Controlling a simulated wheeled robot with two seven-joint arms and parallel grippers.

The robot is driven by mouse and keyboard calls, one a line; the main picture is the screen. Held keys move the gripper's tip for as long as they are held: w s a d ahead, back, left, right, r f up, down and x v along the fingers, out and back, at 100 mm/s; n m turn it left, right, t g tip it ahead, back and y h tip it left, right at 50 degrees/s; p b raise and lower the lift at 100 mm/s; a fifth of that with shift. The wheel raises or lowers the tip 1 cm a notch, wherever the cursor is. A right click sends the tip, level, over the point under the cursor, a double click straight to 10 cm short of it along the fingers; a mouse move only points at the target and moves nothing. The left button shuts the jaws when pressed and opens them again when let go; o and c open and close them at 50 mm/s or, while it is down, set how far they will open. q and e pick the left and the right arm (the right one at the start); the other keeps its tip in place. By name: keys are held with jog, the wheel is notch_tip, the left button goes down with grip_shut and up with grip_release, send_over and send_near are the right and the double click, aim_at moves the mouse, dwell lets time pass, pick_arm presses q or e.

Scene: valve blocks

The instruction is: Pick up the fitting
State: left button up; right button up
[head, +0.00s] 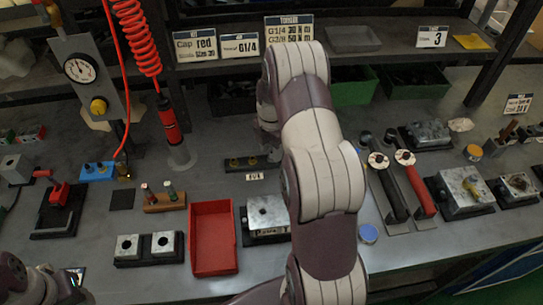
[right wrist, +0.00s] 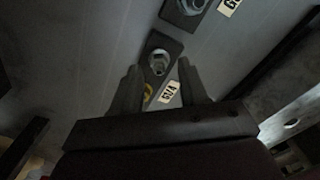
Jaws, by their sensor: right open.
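My right gripper (right wrist: 161,76) is open, its two fingers apart with nothing held between them. In the right wrist view a metal hex fitting (right wrist: 158,60) sits in a dark block, just beyond and between the fingertips. A yellowish piece (right wrist: 147,91) and a white label (right wrist: 168,92) lie close by, between the fingers. In the head view my right arm covers part of the bench; the dark strip with small fittings (head: 246,163) shows beside it, above a white label (head: 255,177). Part of my left arm shows at the lower left; its jaws are not clear.
A red tray (head: 214,238) and a metal block (head: 267,215) stand in front of the strip. A red coiled hose (head: 137,37) hangs at the left. Red- and black-handled tools (head: 417,188) and more metal blocks lie at the right. Shelf posts stand behind.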

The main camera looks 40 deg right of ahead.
jog(key=shift+f, duration=0.25)
grip_shut()
jog(key=shift+r, duration=0.1)
